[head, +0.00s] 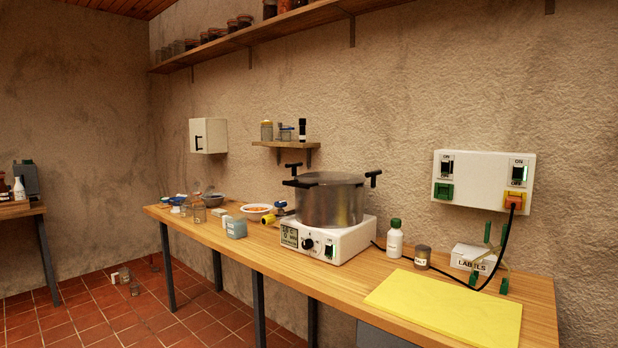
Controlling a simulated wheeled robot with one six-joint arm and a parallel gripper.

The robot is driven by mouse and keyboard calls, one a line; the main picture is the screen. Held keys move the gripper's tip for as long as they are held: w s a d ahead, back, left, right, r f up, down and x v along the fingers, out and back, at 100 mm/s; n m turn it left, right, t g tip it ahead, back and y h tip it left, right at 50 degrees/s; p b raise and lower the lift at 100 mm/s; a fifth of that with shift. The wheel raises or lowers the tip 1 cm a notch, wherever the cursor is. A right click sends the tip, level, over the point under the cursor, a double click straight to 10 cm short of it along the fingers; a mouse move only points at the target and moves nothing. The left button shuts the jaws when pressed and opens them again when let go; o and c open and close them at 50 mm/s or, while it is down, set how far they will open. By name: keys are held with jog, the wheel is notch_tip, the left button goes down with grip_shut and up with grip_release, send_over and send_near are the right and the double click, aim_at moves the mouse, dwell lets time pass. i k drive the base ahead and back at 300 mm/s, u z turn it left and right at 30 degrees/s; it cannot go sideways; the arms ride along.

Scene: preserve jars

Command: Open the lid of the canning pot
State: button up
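The canning pot (331,205) is a large steel pot with black side handles. It stands on a white heater (327,240) with a small display and a dark knob, on the wooden workbench. Its lid (327,179) looks like a dark flat disc lying on top, seen nearly edge-on, and it appears shut. A black handle piece (293,168) sticks up at the left of the rim. Whether this belongs to the lid or the pot, I cannot tell. My gripper is not in view.
On the workbench (290,270), a white bottle (395,239), a salt jar (422,257), a labels box (473,258) and a yellow mat (445,306) are right of the pot. Bowls and jars crowd its left. A white socket box (484,181) hangs on the wall, with a black cable.

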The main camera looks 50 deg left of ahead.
aim_at(306, 180)
jog(key=u, duration=0.75)
jog(key=i, duration=1.1)
jog(key=u, duration=0.85)
jog(key=k, duration=0.6)
jog(key=u, duration=0.85)
jog(key=i, duration=2.2)
jog(key=z, duration=0.5)
